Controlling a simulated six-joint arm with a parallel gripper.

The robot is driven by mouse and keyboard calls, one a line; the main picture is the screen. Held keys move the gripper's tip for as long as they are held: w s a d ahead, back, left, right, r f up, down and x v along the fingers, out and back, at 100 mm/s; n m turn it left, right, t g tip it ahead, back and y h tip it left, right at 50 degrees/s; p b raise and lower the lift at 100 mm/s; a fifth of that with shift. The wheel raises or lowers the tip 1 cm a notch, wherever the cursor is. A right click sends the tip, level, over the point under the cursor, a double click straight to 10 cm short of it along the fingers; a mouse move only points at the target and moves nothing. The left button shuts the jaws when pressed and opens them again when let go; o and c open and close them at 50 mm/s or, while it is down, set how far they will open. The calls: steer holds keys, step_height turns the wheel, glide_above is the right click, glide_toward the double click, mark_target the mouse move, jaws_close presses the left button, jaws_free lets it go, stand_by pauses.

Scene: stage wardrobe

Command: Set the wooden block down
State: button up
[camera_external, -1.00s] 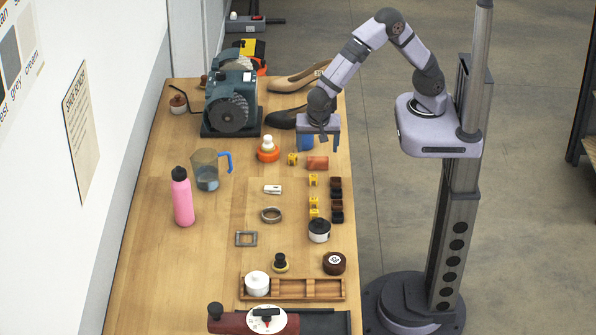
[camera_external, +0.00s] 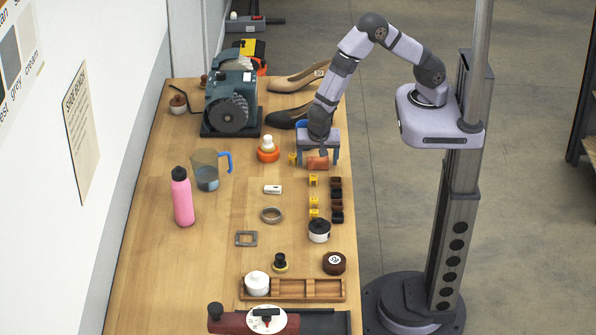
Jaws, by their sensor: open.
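My gripper (camera_external: 318,158) is open, its fingers spread and pointing down near the table's right edge. A reddish-brown piece (camera_external: 317,163) lies on the table at the fingertips, in line with the gap between them. It looks rounded, and I cannot tell for sure whether it is the wooden block. I cannot tell whether the fingers touch it. No block shows held in the gripper.
A blue object (camera_external: 302,126) is partly hidden behind my gripper. Several yellow and dark brown pieces line the right edge. The table (camera_external: 150,235) is clear at front left.

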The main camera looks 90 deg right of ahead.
mark_target(318, 158)
steer(key=shift+f, duration=0.1)
steer(key=c, duration=1.2)
steer(key=shift+c, duration=0.2)
steer(key=shift+r+b, duration=1.55)
steer(key=shift+r, duration=3.45)
